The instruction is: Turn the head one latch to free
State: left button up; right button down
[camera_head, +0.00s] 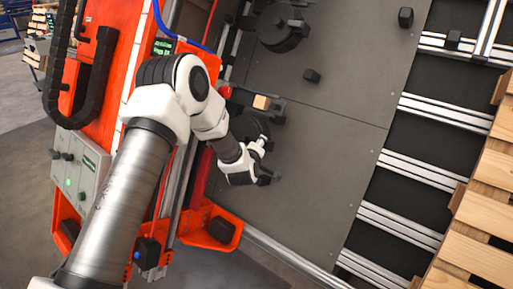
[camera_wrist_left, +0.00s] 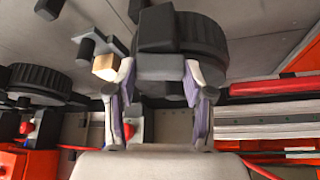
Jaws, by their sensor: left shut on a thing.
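My left gripper (camera_head: 266,163) reaches in from the left over the grey plate in the head view. In the left wrist view its two fingers (camera_wrist_left: 160,85) sit on both sides of the dark bar (camera_wrist_left: 165,67) of a round, ribbed black knob (camera_wrist_left: 195,35), shut on it. I take this to be the head one latch; no label on it is readable. In the head view the knob (camera_head: 248,127) is mostly hidden by my wrist. Whether the latch is locked or free cannot be told. My right gripper is not in view.
A second round black knob (camera_head: 280,32) is at the top, also in the wrist view (camera_wrist_left: 38,82). A small tan block (camera_head: 262,102) is beside the held latch. Orange machinery (camera_head: 90,65) stands left. Slatted wooden pallets (camera_head: 480,240) lie right. The plate's middle (camera_head: 320,120) is clear.

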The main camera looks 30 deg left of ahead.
pick_arm(q)
jog(key=shift+w+r+n+g+p, duration=0.1)
jog(key=shift+n+g+p, duration=0.1)
jog(key=shift+n+g, duration=0.65)
jog(key=shift+r+n+g+p, duration=0.15)
jog(key=shift+n+g, duration=0.2)
jog(key=shift+n, duration=1)
jog(key=shift+f, duration=0.1)
jog(key=o, duration=0.9)
jog(key=v, duration=1.2)
jog(key=shift+d+f, duration=0.1)
